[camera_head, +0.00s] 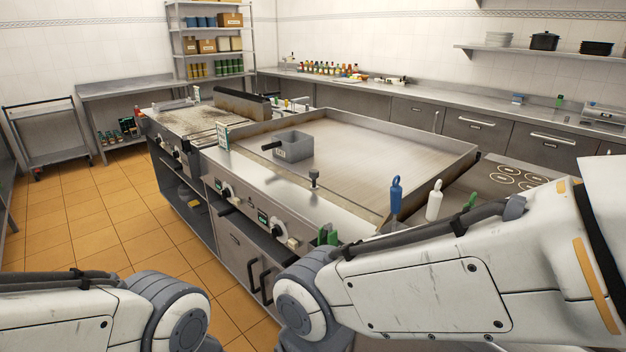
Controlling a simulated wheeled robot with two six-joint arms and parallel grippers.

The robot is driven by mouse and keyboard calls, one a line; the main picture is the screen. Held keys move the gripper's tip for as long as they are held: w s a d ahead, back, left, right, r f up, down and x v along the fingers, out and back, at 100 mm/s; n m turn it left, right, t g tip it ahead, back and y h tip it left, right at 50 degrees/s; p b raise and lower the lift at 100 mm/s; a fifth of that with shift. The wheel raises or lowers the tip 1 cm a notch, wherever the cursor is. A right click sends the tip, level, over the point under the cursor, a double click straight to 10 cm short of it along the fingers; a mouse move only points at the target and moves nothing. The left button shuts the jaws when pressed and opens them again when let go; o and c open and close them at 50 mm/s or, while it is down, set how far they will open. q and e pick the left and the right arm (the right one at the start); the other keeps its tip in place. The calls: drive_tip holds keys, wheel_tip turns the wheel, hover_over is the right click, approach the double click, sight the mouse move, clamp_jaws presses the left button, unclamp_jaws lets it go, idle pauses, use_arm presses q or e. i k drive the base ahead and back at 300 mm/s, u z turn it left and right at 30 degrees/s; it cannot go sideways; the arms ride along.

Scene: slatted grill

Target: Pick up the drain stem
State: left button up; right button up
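A small dark upright piece with a knob-like top (314,178), which looks like the drain stem, stands on the front steel ledge of the flat griddle (385,160). It is clear of the grey box and nothing touches it that I can see. My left arm shows at the bottom left and my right arm crosses the lower right. Neither gripper is in view, so I cannot see what they hold.
A grey handled box (292,147) sits on the griddle's left part. Blue (396,194), white (434,201) and green handled items stand at the right front. A slatted grill (190,117) adjoins on the left. Tiled floor (110,220) is open at left.

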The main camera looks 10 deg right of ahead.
sight(314, 174)
drive_tip(key=u, duration=0.9)
drive_tip(key=i, duration=2.45)
drive_tip(key=z, duration=1.95)
